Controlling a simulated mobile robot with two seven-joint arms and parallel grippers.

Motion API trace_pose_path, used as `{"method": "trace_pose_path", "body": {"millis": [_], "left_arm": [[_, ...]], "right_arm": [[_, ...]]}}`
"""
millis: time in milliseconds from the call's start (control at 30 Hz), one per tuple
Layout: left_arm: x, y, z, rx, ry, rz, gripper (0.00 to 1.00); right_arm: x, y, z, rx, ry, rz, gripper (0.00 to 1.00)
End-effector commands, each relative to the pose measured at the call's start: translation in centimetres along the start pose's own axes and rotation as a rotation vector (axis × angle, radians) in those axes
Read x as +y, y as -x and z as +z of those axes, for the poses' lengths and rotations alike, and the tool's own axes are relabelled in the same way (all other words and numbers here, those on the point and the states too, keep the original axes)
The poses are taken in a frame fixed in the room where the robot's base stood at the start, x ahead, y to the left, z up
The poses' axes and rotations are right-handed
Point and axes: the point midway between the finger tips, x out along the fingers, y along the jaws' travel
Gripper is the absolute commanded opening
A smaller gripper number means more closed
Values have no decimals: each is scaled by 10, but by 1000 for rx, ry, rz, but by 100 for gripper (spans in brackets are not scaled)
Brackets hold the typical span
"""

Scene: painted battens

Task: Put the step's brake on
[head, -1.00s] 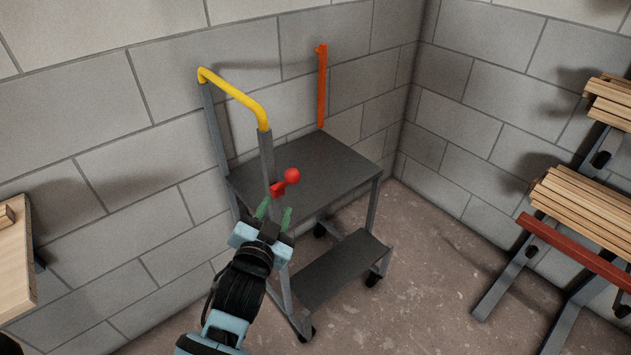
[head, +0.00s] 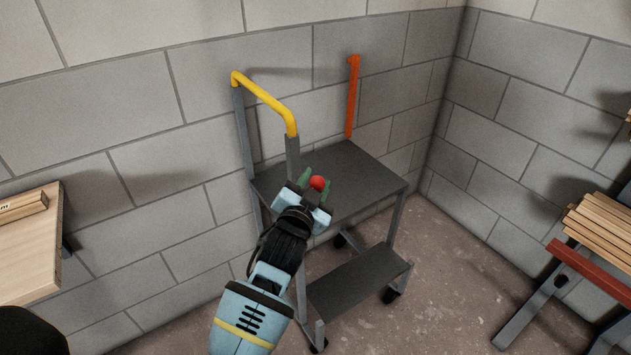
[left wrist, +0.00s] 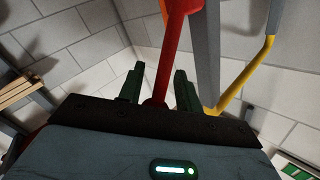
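The rolling step (head: 360,275) is dark grey, with a top platform, a lower tread, castors and a yellow handrail (head: 262,99). It stands near the wall corner. Its red brake lever shows by its ball knob (head: 318,183) beside the handrail post; my left gripper hides the rest. My left gripper (head: 317,186) is at the knob, fingers apart. In the left wrist view the red lever (left wrist: 163,80) passes between the two green fingers (left wrist: 159,86), with gaps on both sides. My right gripper is not in view.
An orange bar (head: 352,97) stands upright behind the platform by the wall. A rack with wooden battens (head: 600,225) is at the right. A wooden bench top (head: 35,255) is at the left. The floor between step and rack is clear.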

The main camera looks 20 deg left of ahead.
Motion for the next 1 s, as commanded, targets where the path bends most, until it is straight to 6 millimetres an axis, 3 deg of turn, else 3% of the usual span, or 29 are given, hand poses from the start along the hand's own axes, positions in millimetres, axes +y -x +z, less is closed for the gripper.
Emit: {"method": "trace_pose_path", "body": {"millis": [400, 667, 1000], "left_arm": [[0, -8, 0, 0, 1, 0, 34], [0, -8, 0, 1, 1, 0, 0], [0, -8, -1, 4, -1, -1, 0]], "right_arm": [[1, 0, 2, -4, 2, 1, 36], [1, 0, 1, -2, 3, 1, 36], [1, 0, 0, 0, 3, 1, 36]]}}
